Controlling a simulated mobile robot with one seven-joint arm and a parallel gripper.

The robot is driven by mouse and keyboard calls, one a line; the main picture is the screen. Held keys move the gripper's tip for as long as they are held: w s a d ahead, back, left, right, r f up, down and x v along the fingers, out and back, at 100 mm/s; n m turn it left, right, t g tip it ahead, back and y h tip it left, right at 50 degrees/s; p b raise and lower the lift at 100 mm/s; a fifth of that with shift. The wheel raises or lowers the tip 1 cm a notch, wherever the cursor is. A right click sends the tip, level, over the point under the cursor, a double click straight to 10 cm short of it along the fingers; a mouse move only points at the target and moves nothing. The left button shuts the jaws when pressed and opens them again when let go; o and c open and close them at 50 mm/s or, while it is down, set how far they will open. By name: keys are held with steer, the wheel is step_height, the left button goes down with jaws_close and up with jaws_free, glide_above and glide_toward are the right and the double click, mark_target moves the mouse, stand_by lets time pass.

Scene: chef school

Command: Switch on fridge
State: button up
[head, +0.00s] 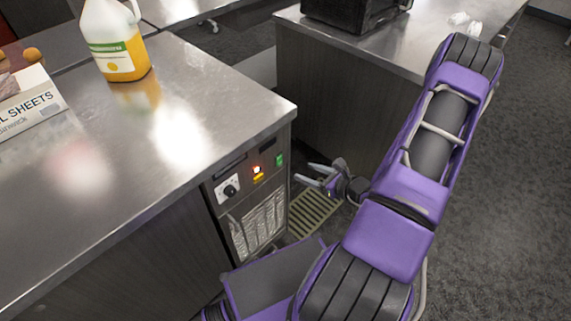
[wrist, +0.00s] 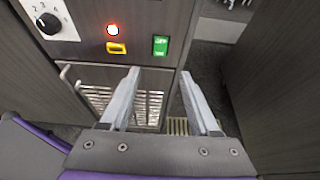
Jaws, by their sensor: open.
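The fridge's control panel (head: 240,182) is set in the end of the steel counter, below its top. It carries a dial (head: 230,188), a lit red-orange light (head: 257,169), a yellow-framed part (head: 258,178) and a green switch (head: 280,160). In the wrist view the dial (wrist: 48,23), the glowing light (wrist: 113,30), the yellow-framed part (wrist: 116,48) and the green switch (wrist: 160,46) show at the top. My gripper (head: 318,176) is open and empty, just right of the panel. In the wrist view its fingertips (wrist: 160,72) are apart, below the green switch.
A metal vent grille (wrist: 130,100) lies below the panel. A jug (head: 115,45) and a box (head: 28,103) stand on the steel counter (head: 200,110). A second counter (head: 340,38) is at the back right, with a gap and a floor grate (head: 312,212) between.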

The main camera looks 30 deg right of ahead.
mark_target(280, 163)
steer(key=x, duration=1)
steer(key=shift+w+a+f, duration=0.1)
steer(key=shift+w+f, duration=0.1)
steer(key=shift+w, duration=0.05)
jaws_close()
steer(key=shift+b, duration=0.3)
